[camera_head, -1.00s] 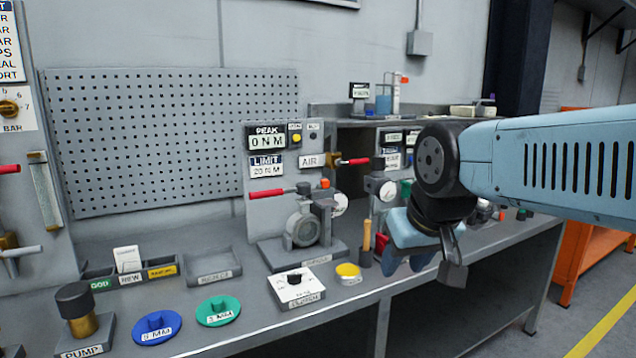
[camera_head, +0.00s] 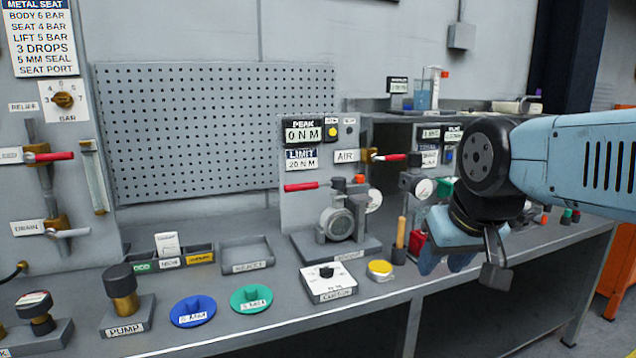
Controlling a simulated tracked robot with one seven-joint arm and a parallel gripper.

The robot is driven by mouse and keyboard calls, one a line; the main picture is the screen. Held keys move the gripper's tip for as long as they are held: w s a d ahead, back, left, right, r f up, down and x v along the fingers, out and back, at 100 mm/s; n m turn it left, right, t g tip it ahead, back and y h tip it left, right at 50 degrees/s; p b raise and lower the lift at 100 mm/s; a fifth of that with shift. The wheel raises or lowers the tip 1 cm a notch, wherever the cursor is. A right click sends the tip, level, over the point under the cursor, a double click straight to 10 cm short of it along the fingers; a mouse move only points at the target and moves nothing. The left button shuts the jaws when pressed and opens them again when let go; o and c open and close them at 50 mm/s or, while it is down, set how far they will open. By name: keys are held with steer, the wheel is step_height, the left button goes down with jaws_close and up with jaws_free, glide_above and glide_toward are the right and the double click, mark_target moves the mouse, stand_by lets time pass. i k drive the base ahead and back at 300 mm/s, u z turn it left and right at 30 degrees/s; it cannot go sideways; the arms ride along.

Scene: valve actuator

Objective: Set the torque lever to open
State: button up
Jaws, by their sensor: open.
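The torque stand has a grey panel reading PEAK 0 NM (camera_head: 303,131) and LIMIT 20 NM (camera_head: 301,159). A red-handled lever (camera_head: 301,187), which looks like the torque lever, points left and lies about level above the round grey valve body (camera_head: 338,222). No open or shut mark is readable beside it. My gripper (camera_head: 445,264) is open and points down at the right, in front of the bench edge. It is well apart from the lever, and its fingers are partly hidden by my wrist.
A second red-handled lever (camera_head: 392,157) sits by the AIR label (camera_head: 346,155). In front stand a CENTER block (camera_head: 328,284), a yellow button (camera_head: 380,267), an upright wooden-handled tool (camera_head: 401,232), a green disc (camera_head: 251,298) and a blue disc (camera_head: 192,310). The pegboard (camera_head: 200,130) is bare.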

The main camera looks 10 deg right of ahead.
mark_target(337, 182)
steer(key=u, duration=0.15)
steer(key=i, duration=0.95)
steer(key=u, duration=0.35)
